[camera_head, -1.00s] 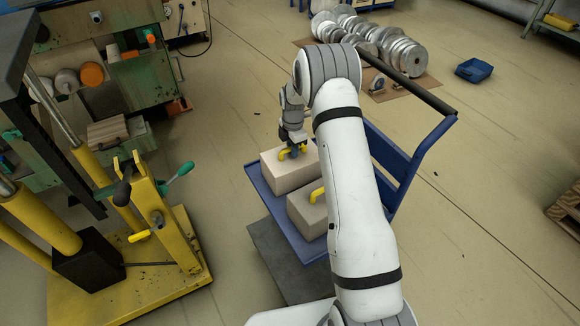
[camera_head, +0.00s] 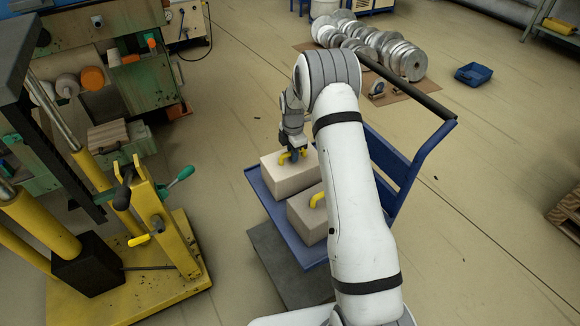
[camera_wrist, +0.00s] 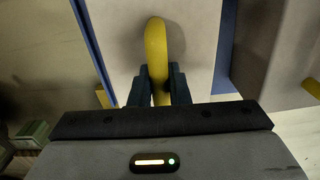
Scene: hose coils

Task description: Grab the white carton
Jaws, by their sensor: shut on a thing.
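Two pale beige-white cartons with yellow handles are on a blue cart. The farther carton (camera_head: 286,178) is under my gripper (camera_head: 293,155); the nearer carton (camera_head: 306,220) is partly hidden by my arm. In the wrist view, the yellow handle (camera_wrist: 156,50) of the farther carton (camera_wrist: 190,45) runs between the two dark fingers of my gripper (camera_wrist: 158,85). My gripper is shut on this handle. I cannot tell whether the carton rests on the cart or is slightly off it.
The blue cart (camera_head: 262,196) has a raised push handle (camera_head: 425,155) on its right side. A yellow lifting machine (camera_head: 160,235) stands at left, close to the cart. Metal discs (camera_head: 375,45) and a blue bin (camera_head: 474,74) lie at the back.

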